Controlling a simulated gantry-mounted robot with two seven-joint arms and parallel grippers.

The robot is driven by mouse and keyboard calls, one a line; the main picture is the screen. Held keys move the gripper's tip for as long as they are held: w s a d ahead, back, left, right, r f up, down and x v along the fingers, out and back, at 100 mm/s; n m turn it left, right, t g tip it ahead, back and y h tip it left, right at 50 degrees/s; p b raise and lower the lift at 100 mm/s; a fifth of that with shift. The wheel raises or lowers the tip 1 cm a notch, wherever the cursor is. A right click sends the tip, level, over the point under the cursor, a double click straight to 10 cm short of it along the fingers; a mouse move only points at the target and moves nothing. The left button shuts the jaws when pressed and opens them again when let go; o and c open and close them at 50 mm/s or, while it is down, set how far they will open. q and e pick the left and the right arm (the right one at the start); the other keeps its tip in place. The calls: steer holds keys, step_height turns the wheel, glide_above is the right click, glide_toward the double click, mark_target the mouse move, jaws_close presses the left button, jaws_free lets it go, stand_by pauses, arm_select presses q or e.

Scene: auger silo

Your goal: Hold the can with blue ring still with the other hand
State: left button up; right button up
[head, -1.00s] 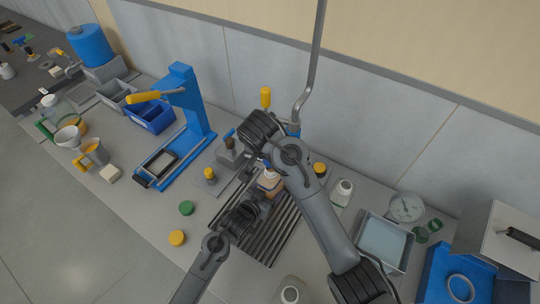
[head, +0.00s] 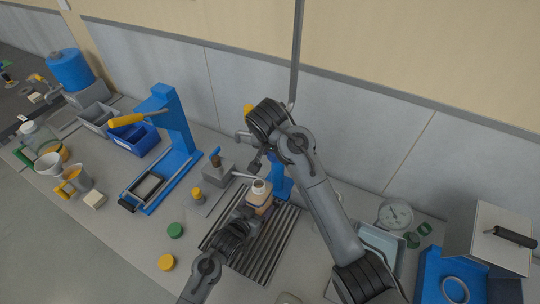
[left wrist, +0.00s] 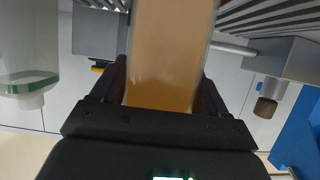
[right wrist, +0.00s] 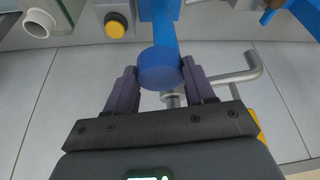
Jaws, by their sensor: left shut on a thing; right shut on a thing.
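An amber-brown container with a white neck (head: 260,191) stands upright over the ribbed grey rack in the head view. My left gripper (head: 246,212) is shut on its side, and its brown body fills the middle of the left wrist view (left wrist: 168,55). No blue ring shows on it in these views. My right gripper (right wrist: 160,82) is shut on a blue cylindrical part (right wrist: 160,68) joined to a blue arm or post. In the head view my right arm hides most of that grip. The blue post (head: 281,180) shows just behind the container.
The ribbed rack (head: 278,245) lies under the container. A bent grey rod (right wrist: 235,76) is close beside my right fingers. A blue press (head: 172,120) stands left; green (head: 175,230) and yellow (head: 167,262) lids lie in front. A dial scale (head: 396,214) and tray are right.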

arm_select(q)
steer(key=shift+s+f, duration=0.1)
steer(key=shift+f, duration=0.2)
steer(key=o, duration=1.2)
steer(key=shift+o, duration=0.6)
steer(key=shift+s, duration=0.1)
steer(key=shift+r, duration=0.2)
steer(key=v, duration=1.1)
steer(key=shift+s+a+r, duration=0.15)
steer(key=shift+s+a, duration=0.1)
steer(key=shift+s, duration=0.05)
